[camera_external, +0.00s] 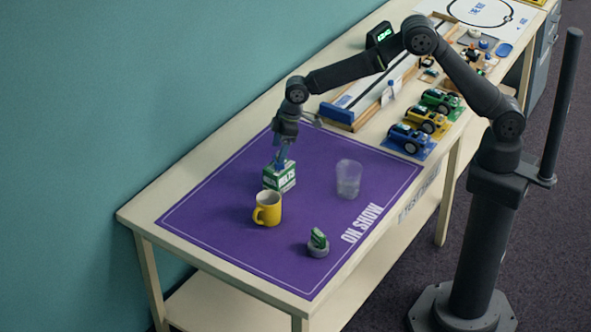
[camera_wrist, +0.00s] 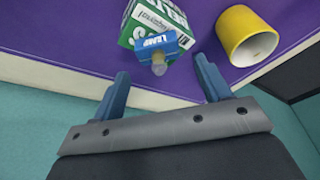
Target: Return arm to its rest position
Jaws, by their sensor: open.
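My gripper (camera_external: 283,150) is above the green and white box (camera_external: 279,178) on the purple mat (camera_external: 215,215), its arm reaching over the table. In the wrist view my gripper (camera_wrist: 161,67) has its two blue fingers wide apart with nothing held between them. A small blue block marked LAMP (camera_wrist: 156,43), with a pale bulb, sits at the green and white box (camera_wrist: 148,20), just beyond the fingertips. Whether the fingers touch it I cannot tell.
A yellow mug (camera_external: 267,209) stands close in front of the box; it also shows in the wrist view (camera_wrist: 235,32). A clear cup (camera_external: 348,180) and a grey round holder (camera_external: 318,249) with a green piece are on the mat. Toy cars (camera_external: 407,138) line the back right.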

